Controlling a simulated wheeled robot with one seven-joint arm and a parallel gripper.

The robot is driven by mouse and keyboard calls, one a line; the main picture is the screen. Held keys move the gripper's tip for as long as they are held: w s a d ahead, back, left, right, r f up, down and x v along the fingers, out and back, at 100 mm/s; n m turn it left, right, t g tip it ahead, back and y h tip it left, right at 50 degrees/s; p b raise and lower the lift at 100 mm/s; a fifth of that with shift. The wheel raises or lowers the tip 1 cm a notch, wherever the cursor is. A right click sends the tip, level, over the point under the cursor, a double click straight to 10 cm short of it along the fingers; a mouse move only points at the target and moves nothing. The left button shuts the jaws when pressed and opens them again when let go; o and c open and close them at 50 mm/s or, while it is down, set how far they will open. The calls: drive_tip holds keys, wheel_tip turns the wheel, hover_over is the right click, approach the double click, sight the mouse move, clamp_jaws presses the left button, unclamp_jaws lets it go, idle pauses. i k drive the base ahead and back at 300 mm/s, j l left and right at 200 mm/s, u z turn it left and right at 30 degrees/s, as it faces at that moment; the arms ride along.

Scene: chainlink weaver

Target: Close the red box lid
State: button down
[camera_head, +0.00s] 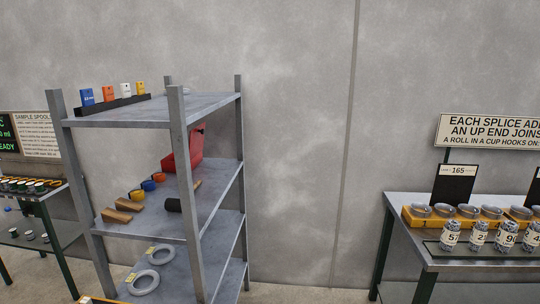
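A red box (182,157) stands on the middle shelf of the grey metal rack, toward its right end. A front post of the rack hides part of it. A red panel rises at its upper right and looks like a raised lid, but the box is too small and covered to be sure how far it stands open. My gripper is not in view.
The grey rack (148,113) holds colored cards on top, cups and wooden wedges (117,216) mid-shelf, and rings (143,283) below. A table (400,206) with cans and a sign stands right, another table left. Floor between rack and right table is clear.

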sight(197, 134)
drive_tip(key=i+u, duration=0.4)
drive_tip(key=i+l+u, duration=0.2)
drive_tip(key=i+u, duration=0.2)
drive_tip(key=i, duration=0.15)
